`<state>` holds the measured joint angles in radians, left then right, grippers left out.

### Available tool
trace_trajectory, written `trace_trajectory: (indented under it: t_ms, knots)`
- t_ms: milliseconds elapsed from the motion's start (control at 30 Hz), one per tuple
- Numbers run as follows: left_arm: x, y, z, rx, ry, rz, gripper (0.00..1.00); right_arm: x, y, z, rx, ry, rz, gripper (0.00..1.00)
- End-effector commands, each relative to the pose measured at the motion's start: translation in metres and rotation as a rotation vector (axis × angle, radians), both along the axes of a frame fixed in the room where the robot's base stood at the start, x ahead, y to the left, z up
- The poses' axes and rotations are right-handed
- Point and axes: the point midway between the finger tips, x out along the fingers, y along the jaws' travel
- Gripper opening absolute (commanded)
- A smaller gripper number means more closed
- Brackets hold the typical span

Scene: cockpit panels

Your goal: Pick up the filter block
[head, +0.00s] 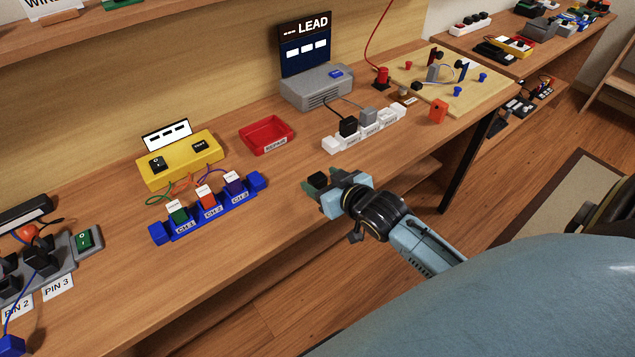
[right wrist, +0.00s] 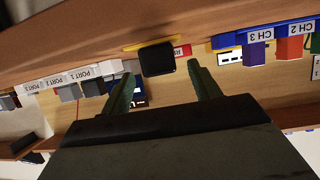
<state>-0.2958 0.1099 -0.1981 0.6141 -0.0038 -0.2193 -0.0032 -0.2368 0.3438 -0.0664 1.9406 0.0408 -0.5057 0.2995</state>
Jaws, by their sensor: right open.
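A small black block (head: 317,180), which I take to be the filter block, stands near the front edge of the wooden bench in the head view. In the right wrist view the black block (right wrist: 156,58) shows between the two green fingers, near their tips. My right gripper (head: 322,194) is open at the bench edge, with its fingers beside the block and partly hiding it. The right gripper also shows in the right wrist view (right wrist: 162,82), with a gap between each finger and the block. My left gripper is not in view.
A red REPAIR tray (head: 267,136) lies behind the block. A blue rack (head: 208,208) with labelled channels is to the left, and a white port strip (head: 365,129) to the right. Bare bench surrounds the gripper.

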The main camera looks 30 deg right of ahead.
Motion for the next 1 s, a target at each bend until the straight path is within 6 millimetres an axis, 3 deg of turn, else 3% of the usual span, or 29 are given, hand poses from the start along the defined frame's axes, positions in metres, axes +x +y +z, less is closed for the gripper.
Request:
trace_trajectory:
  t_ms: [267,567,933,1000]
  knots:
    - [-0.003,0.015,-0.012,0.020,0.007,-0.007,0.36,0.036,0.002,-0.017,0.000,-0.002,0.000,0.62]
    - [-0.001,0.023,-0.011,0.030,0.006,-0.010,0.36,0.040,0.003,-0.018,0.000,0.000,0.001,0.62]
    - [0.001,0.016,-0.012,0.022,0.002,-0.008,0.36,0.040,0.003,-0.018,0.000,0.000,0.001,0.15]
    - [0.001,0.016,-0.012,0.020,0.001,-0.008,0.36,0.040,0.003,-0.018,0.000,-0.001,0.001,0.13]
